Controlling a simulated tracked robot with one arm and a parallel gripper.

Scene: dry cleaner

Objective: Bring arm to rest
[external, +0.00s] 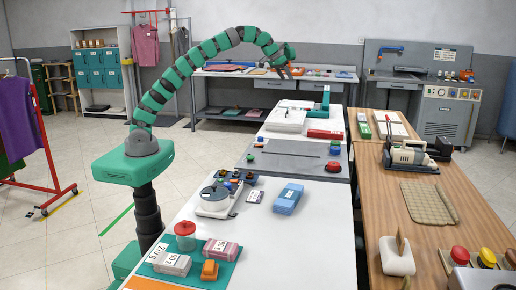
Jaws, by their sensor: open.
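My green and black arm rises from its base at the left and arches up and to the right in the external view. My gripper (284,68) is at the far end of the arc, pointing down. It appears above the far end of the white table, with the back workbench behind it. It is open, and I see nothing held in it. The fingertips are small and dark, so their exact height above the surfaces is hard to tell.
The long white table (310,235) holds a scale (215,200), a blue pack (287,199), a red-lidded jar (185,236) and a grey mat (300,150). A wooden table (440,240) stands to its right. A red rack (50,150) with purple clothing stands left.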

